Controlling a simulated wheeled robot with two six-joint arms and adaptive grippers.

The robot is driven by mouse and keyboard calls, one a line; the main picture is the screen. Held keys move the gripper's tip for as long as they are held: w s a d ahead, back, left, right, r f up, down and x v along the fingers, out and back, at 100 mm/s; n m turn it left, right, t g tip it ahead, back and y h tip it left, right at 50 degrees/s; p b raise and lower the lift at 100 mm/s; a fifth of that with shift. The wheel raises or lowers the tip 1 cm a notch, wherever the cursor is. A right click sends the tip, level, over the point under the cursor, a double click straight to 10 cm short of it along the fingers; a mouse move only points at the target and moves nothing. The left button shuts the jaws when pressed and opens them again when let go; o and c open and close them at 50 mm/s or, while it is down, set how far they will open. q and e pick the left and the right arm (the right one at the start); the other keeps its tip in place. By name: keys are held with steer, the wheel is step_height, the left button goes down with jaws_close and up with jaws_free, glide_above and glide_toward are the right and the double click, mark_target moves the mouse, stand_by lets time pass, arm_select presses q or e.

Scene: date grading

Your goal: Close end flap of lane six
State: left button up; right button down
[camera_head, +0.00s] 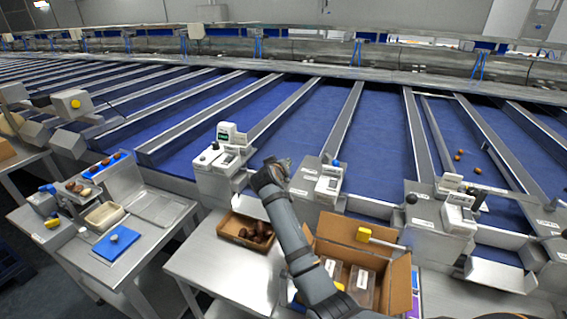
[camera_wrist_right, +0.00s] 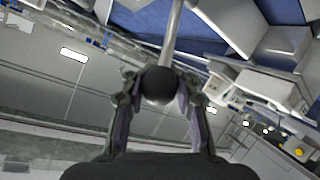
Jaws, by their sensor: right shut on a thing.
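My right gripper (camera_head: 272,172) is at the end of the lanes, beside a white control box (camera_head: 222,160). In the right wrist view its two fingers (camera_wrist_right: 160,98) are closed around a dark ball knob (camera_wrist_right: 158,88) on the end of a grey metal rod (camera_wrist_right: 173,35). In the head view the gripper and arm hide this knob and rod. A pale metal plate (camera_head: 250,207) shows just below the gripper, above a box of dates; I cannot tell whether it is the end flap. Lane numbers are too small to read. My left gripper is not in view.
A cardboard box of dates (camera_head: 230,227) stands on a metal table (camera_head: 215,270). An open carton (camera_head: 398,275) and a yellow-knobbed lever (camera_head: 364,234) are right of my arm. Another black-knobbed lever (camera_head: 411,198) stands farther right. Blue lanes (camera_head: 310,125) run behind.

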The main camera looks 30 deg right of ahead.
steer(key=shift+s+a+f, duration=0.1)
steer(key=shift+s+a, duration=0.1)
steer(key=shift+a, duration=0.1)
steer(key=shift+s+a+f, duration=0.15)
steer(key=shift+s+f, duration=0.05)
steer(key=shift+f, duration=0.55)
steer(key=c, duration=1.5)
jaws_free()
steer(key=shift+f, duration=0.1)
steer(key=shift+c, duration=0.2)
steer(key=shift+o, duration=1.3)
steer(key=shift+s+a+r, duration=0.1)
steer(key=shift+s+r, duration=0.1)
steer(key=shift+s, duration=0.1)
steer(key=shift+o, duration=1.4)
steer(key=shift+s+a+r, duration=0.25)
steer(key=shift+s+r, duration=0.2)
steer(key=shift+r, duration=0.1)
steer(key=shift+w+d+f, duration=0.1)
steer(key=shift+w+d, duration=0.05)
steer(key=shift+w, duration=0.25)
step_height(320, 180, up, 10)
steer(key=shift+s, duration=0.1)
